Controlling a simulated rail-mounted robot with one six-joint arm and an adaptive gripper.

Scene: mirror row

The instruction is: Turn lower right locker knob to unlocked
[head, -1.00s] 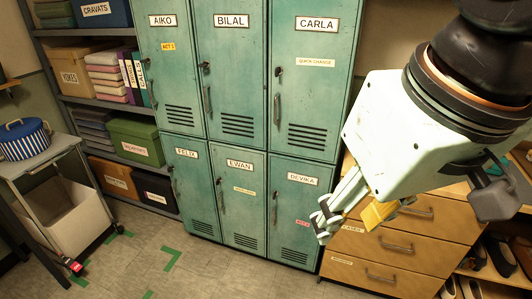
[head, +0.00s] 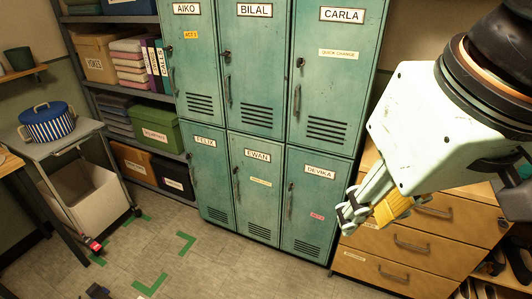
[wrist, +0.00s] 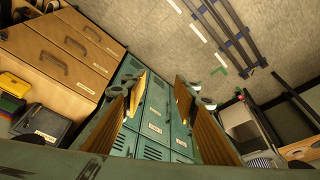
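The lower right locker is the teal door labelled DEVIKA (head: 322,212), with a pink tag low on it. Its small dark knob (head: 291,186) is at the upper left of the door, above a vertical handle; its turn position is too small to tell. My gripper (head: 349,215) hangs to the right of this door in the head view, in front of the wooden drawers, apart from the knob. In the wrist view, my gripper (wrist: 155,92) has its fingers wide apart with nothing between them, and the teal lockers (wrist: 154,112) show beyond. I cannot pick out the knob there.
The wooden drawer unit (head: 405,262) stands right of the lockers. The upper lockers, including CARLA (head: 330,90), have similar knobs and handles. A trolley with a striped pot (head: 48,124) stands at the left. The floor (head: 215,272) before the lockers is clear, with green tape marks.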

